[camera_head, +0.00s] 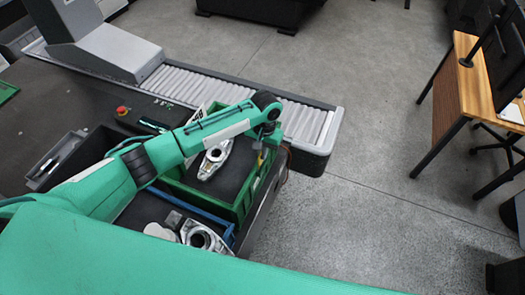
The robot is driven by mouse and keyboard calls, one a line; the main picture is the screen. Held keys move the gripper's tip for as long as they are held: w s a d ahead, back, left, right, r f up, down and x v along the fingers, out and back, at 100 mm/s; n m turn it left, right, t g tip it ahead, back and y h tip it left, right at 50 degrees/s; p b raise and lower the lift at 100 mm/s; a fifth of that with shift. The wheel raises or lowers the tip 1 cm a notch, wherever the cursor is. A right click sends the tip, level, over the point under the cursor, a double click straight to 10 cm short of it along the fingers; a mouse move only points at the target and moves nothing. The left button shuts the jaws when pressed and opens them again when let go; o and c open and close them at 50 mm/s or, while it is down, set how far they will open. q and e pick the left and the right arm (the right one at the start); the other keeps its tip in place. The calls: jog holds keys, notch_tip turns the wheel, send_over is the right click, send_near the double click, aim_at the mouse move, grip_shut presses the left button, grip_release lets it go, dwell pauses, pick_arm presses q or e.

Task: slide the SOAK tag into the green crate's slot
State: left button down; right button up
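The green crate (243,203) stands near the right end of the dark table, with a grey metal casting (213,158) lying on its dark floor. My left arm reaches across the crate from the left. My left gripper (259,160) points down by the crate's right wall; it is small and partly hidden, so I cannot tell whether its fingers are open or hold anything. A white card (197,114) with dark lettering shows partly behind my arm; I cannot read it in full. I cannot make out the SOAK tag or the slot for certain. My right gripper is out of view.
A blue crate (213,217) with another casting (203,237) is in front of the green one. A roller conveyor (220,92) runs behind. A red button (122,110) and grey tray (62,155) are at left. Open floor lies right; a wooden desk (468,85) stands far right.

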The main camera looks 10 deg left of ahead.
pick_arm(q)
jog(key=shift+f, duration=0.35)
jog(key=shift+f, duration=0.25)
dwell(0.6)
jog(key=shift+f, duration=0.35)
jog(key=shift+f, duration=0.35)
jog(key=shift+f, duration=0.3)
dwell(0.3)
jog(key=c, duration=1.3)
grip_release()
